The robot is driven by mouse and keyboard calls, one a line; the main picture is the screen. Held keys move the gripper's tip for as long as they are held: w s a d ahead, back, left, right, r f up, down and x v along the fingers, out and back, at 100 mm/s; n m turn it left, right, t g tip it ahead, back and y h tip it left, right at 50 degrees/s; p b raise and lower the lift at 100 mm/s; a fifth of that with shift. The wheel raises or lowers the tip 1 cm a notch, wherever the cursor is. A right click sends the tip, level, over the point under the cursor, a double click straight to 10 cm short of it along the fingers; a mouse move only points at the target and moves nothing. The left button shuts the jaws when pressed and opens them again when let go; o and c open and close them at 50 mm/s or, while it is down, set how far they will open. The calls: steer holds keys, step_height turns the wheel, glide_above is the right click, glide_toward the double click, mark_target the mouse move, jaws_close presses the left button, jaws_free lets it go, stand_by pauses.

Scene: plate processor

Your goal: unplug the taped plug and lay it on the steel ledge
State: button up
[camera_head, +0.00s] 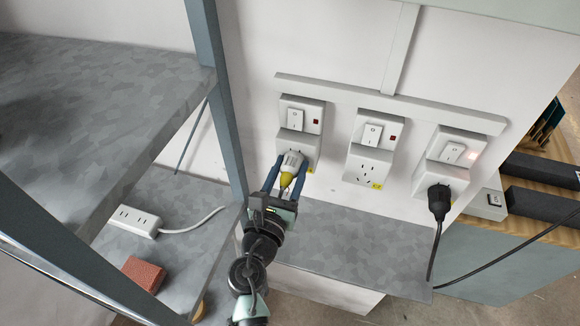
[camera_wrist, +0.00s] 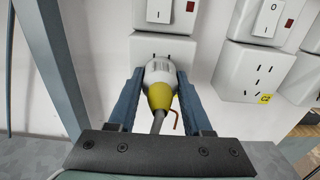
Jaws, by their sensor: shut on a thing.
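The taped plug (camera_head: 291,162) is white with a yellow taped end and a grey cord. It is at the leftmost wall socket (camera_head: 310,147), its front close against the socket face; I cannot tell whether its pins are still in. In the wrist view the plug (camera_wrist: 160,84) sits between the blue fingers, with two dark slots visible above it. My gripper (camera_head: 287,176) is shut on the plug; it also shows in the wrist view (camera_wrist: 160,92). The mottled grey steel ledge (camera_head: 350,262) runs along the wall below the sockets, its left part hidden by my arm.
The middle socket (camera_head: 371,165), labelled C2, is empty. A black plug (camera_head: 438,197) is in the right socket, its cable hanging past the ledge's right end. A blue-grey post (camera_head: 222,110) stands left of my gripper. A power strip (camera_head: 136,220) and red-brown block (camera_head: 144,273) lie left.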

mark_target(286, 181)
jaws_close()
steer(key=shift+s+a, duration=0.1)
steer(key=shift+p+v, duration=0.35)
steer(key=shift+v, duration=2.55)
